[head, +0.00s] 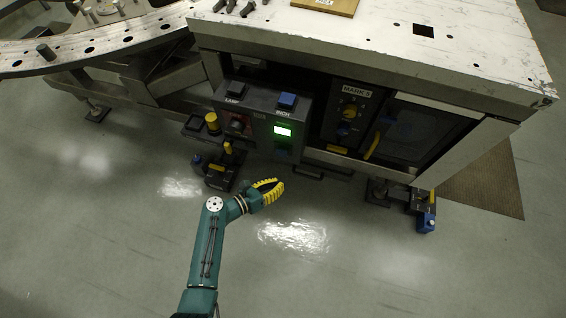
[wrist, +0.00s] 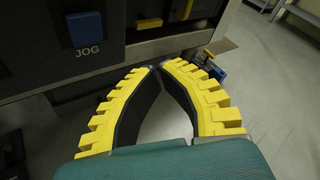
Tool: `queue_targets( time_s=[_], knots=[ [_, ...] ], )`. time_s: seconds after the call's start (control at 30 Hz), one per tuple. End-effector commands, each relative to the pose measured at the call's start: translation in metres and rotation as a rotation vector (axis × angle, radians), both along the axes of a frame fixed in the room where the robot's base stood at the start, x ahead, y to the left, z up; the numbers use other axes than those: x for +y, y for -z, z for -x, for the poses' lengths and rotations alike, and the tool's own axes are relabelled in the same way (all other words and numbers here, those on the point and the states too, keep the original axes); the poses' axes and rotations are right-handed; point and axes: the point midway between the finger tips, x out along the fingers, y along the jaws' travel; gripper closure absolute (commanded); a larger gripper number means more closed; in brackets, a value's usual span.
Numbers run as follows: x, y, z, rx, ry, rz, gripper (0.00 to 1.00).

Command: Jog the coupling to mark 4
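My gripper (head: 281,186) has yellow ribbed fingers and is in front of and below the dark control box (head: 262,117). In the wrist view its fingertips (wrist: 160,66) come together with nothing between them. A blue button marked JOG (wrist: 85,29) shows up and left of the fingertips, apart from them. In the head view, a blue button marked INCH (head: 287,101) sits on the box top, above a lit green display (head: 283,131) too small to read. A plate reading MARK 5 (head: 357,88) is right of the box. I cannot identify the coupling.
A curved metal plate with holes (head: 120,42) is at the upper left. A worn metal bench (head: 385,45) overhangs the controls. A yellow-topped knob (head: 212,122) and yellow handle (head: 372,146) stick out nearby. The floor (head: 330,270) in front is clear.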

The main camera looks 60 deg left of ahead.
Motion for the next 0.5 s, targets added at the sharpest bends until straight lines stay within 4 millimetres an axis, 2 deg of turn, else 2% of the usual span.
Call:
queue_targets(
  time_s=[0.03,0.1,0.5],
  knots=[
    [0.0057,0.0135,0.0059,-0.001,-0.017,0.0,1.0],
    [0.0104,0.016,0.0108,-0.001,-0.031,-0.001,1.0],
    [0.0131,0.0137,0.0112,-0.002,-0.036,-0.001,1.0]
  ],
)
